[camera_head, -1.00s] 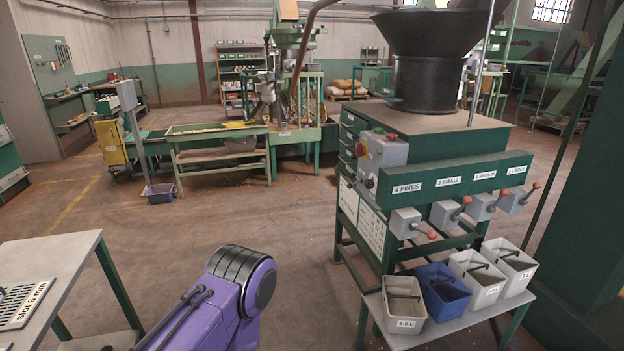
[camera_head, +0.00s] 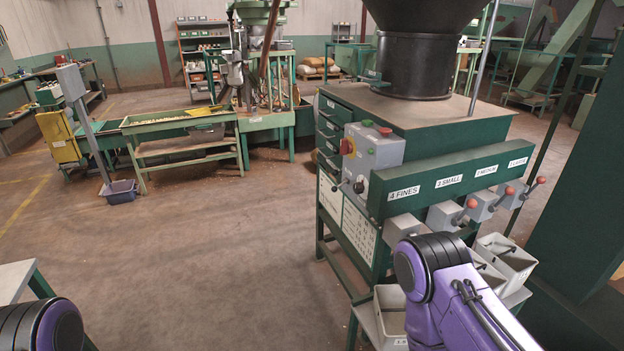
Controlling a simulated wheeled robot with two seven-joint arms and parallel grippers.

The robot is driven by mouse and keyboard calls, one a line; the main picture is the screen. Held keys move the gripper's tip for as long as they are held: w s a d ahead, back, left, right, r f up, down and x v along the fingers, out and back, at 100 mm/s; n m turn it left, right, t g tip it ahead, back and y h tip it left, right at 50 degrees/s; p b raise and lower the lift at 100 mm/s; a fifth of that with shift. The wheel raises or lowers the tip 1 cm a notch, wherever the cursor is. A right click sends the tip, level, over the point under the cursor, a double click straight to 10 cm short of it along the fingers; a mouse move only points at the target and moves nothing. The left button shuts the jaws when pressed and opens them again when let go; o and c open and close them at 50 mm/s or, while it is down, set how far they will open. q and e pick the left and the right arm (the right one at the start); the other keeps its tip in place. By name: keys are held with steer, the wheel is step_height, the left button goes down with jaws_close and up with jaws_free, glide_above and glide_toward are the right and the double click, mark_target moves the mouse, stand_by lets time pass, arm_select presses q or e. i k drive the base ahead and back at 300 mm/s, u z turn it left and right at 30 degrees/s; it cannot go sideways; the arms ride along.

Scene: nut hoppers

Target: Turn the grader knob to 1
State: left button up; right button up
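The grader (camera_head: 437,140) is a green machine with a black hopper on top, at the right. A grey control box (camera_head: 373,153) is on its left front corner. A small dark knob (camera_head: 359,187) is on the lower face of that box. Its setting is too small to read. The box also has a red button (camera_head: 386,131), a green button (camera_head: 366,123) and a red and yellow switch (camera_head: 346,146). Purple and black links of my arms show at the lower left and lower right. Neither gripper is in view.
Grey outlet boxes with red-knobbed levers line the front under a labelled green rail (camera_head: 455,182). White bins (camera_head: 506,262) stand below, partly hidden by my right arm. A grey table corner (camera_head: 14,280) is at the lower left.

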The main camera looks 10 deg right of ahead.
mark_target(358, 188)
steer(key=z, duration=0.3)
steer(key=i, duration=1)
steer(key=z, duration=0.65)
